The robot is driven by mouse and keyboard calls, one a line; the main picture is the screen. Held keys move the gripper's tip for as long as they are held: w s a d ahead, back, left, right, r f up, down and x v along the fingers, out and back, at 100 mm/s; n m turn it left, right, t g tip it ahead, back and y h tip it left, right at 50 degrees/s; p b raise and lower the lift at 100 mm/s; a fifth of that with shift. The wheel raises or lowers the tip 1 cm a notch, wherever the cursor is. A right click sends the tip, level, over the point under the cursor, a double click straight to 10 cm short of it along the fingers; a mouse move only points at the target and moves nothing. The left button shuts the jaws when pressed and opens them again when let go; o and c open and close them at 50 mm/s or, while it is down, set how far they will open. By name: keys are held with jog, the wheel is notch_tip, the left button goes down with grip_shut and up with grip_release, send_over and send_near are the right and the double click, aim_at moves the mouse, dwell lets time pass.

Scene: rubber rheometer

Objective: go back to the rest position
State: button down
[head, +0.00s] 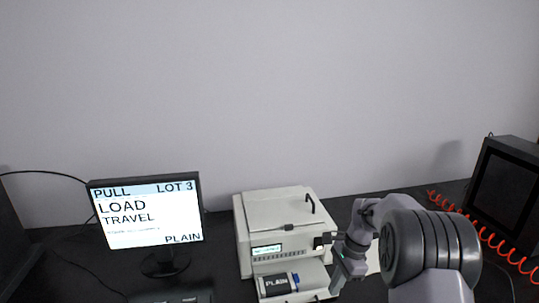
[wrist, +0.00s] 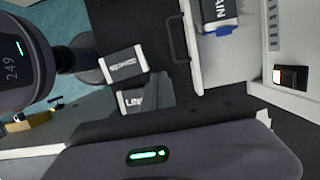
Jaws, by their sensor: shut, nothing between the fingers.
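My gripper (head: 338,284) hangs at the front right of the white rheometer (head: 285,222), beside its lower front tray. It is shut with nothing held. In the wrist view a dark body with a green light fills the bottom, and I cannot make out the fingertips clearly. A dark block labelled PLAIN (head: 277,284) with a blue end sits on the rheometer's tray; its label also shows at the top of the wrist view (wrist: 213,14).
A monitor (head: 146,214) reading PULL, LOT 3, LOAD, TRAVEL, PLAIN stands at left. A dark boxy device (head: 507,190) and a red coiled cable (head: 490,236) are at right. A pale sheet (head: 373,258) lies behind my arm. The wall above is bare.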

jog(key=s+a+r+n+t+b, duration=0.1)
jog(key=s+a+r+n, duration=0.15)
jog(key=s+r, duration=0.4)
jog(key=s+a+r+n+t+b, duration=0.1)
jog(key=s+a+r+n+t, duration=0.2)
jog(key=r, duration=0.7)
jog(key=s+a+n+t, duration=0.1)
jog(key=s+n, duration=0.2)
jog(key=s, duration=0.7)
jog(key=s+a+r+n+t+b, duration=0.1)
jog(key=s+a+n, duration=0.1)
jog(key=s, duration=0.8)
jog(key=shift+s+n+h, duration=0.4)
jog(key=shift+n, duration=0.05)
